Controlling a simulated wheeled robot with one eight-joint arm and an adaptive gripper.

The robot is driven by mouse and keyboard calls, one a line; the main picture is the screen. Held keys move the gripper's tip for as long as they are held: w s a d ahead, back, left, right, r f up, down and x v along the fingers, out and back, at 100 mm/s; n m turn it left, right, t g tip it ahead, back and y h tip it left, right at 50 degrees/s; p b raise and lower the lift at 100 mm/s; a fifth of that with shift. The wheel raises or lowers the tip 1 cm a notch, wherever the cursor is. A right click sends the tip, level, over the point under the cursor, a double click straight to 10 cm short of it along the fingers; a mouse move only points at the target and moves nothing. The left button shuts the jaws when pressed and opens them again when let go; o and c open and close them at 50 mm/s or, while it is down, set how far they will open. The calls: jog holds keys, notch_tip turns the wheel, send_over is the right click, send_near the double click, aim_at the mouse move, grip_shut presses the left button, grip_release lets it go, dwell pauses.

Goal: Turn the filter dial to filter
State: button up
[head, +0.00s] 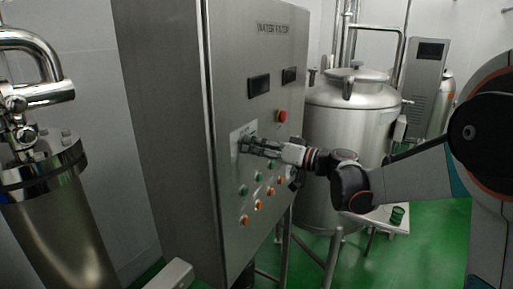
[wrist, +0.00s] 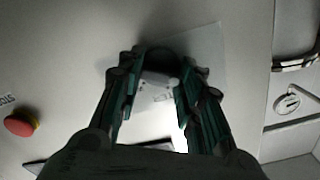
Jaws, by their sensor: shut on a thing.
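The filter dial (wrist: 164,56) is a dark knob on the face of the grey water filter cabinet (head: 165,130). It sits on a pale label plate (wrist: 205,50), which also shows in the head view (head: 236,137). My gripper (head: 247,146) reaches the plate from the right. In the wrist view my gripper (wrist: 162,70) has its two fingers on either side of the dial, closed on it. The fingers hide most of the dial, and I cannot read which setting it points to.
A red emergency stop (head: 281,116) is above and right of my gripper. Green buttons (head: 259,176) and orange buttons (head: 244,219) sit just below it. Two dark displays (head: 259,85) are above. A steel tank (head: 350,112) stands behind my arm.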

jog(key=m+b, duration=0.2)
jog(key=m, duration=0.9)
jog(key=shift+f, duration=0.1)
jog(key=shift+m, duration=0.4)
dwell(0.4)
jog(key=o, duration=1.1)
jog(key=shift+c, duration=0.2)
